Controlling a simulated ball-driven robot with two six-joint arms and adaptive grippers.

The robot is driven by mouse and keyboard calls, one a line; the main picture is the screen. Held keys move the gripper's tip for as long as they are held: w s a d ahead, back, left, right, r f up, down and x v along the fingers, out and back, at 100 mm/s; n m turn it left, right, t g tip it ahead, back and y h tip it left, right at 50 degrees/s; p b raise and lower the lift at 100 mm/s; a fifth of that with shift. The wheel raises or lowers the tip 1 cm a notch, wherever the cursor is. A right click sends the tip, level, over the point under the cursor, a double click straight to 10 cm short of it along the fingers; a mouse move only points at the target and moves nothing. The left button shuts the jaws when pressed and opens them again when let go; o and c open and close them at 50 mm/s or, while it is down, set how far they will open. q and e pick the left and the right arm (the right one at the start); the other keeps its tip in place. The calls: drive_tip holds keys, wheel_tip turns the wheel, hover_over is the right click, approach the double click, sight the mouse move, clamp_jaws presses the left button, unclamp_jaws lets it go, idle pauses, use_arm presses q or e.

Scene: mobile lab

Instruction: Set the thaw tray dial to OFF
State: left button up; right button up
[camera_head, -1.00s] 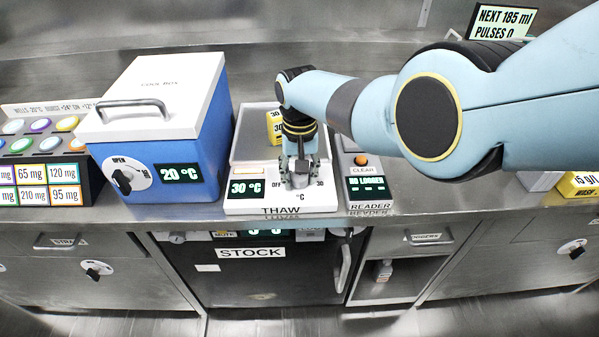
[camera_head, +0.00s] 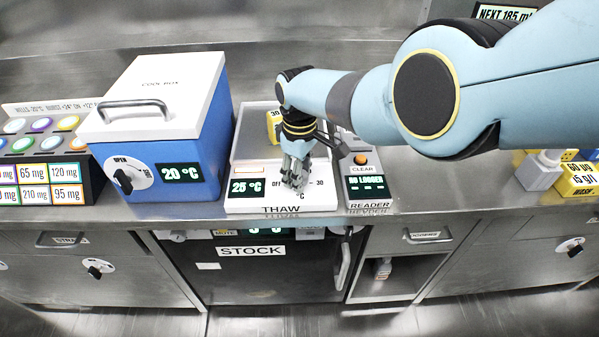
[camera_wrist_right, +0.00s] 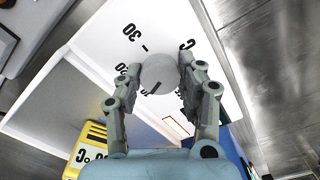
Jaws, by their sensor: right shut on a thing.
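The thaw tray (camera_head: 247,205) is a white unit on the counter with a display (camera_head: 247,187) that reads 25 °C. Its scale shows OFF at left and 30 at right. My right gripper (camera_head: 296,183) points down at the front of the tray and covers the dial in the head view. In the right wrist view the round grey dial (camera_wrist_right: 160,72) with a dark pointer line sits between the fingers of my right gripper (camera_wrist_right: 158,85), which are shut on it. My left gripper is not in view.
A blue cool box (camera_head: 200,130) stands close on the left of the tray. A reader (camera_head: 366,190) stands close on the right. A yellow block (camera_head: 274,120) sits at the back of the tray. Yellow and grey items (camera_head: 575,180) stand on the counter at the right.

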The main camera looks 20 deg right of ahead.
drive_tip(key=n, duration=1.3)
drive_tip(key=shift+n, duration=0.3)
idle(0.4)
drive_tip(key=o, duration=1.2)
drive_tip(key=shift+c, duration=0.2)
drive_tip(key=shift+r, duration=0.1)
